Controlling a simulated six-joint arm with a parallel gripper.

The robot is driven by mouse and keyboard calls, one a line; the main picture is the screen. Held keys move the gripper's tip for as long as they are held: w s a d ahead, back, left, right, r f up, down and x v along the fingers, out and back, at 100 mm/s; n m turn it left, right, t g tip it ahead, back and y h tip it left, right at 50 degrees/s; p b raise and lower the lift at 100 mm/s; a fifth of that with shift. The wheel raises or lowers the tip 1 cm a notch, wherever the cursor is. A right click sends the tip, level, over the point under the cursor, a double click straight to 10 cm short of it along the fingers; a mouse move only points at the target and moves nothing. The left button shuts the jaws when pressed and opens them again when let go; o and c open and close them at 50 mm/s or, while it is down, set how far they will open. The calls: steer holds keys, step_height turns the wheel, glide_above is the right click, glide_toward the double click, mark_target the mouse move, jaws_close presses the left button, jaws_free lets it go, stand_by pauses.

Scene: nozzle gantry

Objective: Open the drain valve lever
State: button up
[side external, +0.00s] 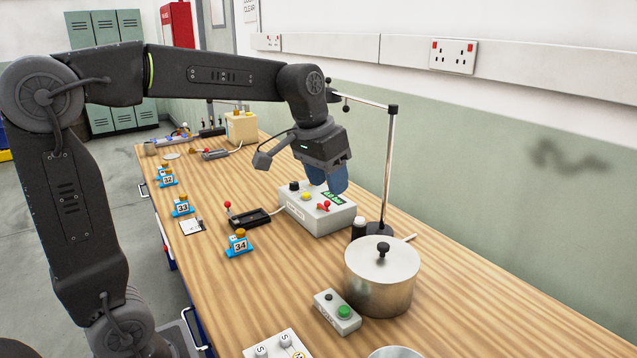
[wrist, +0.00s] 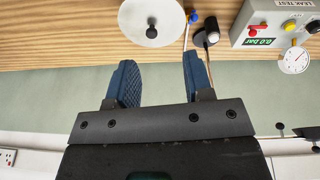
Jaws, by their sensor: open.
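A grey leak test box (side external: 320,219) stands on the bench with a green display, a black knob, a yellow button and a small red lever (side external: 323,206) on its top. In the wrist view the box (wrist: 268,12) is at the upper right, with the red lever (wrist: 257,30) beside the 0.0 bar display. No drain label is readable. My gripper (side external: 328,188) has blue fingers and appears above the back of the box in the side view. It also shows in the wrist view (wrist: 157,58), with the fingers apart and nothing between them.
A thin metal post (side external: 390,165) with a crossbar rises behind the box. A lidded steel pot (side external: 380,290) stands in front of it. A red-knobbed lever on a black base (side external: 248,218) and numbered blue pieces (side external: 238,243) are to the left. Bare wood lies at the front right.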

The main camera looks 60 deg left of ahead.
steer(key=shift+s+d, duration=0.3)
steer(key=shift+s, duration=0.4)
steer(key=shift+s+d, duration=0.25)
steer(key=shift+s, duration=0.4)
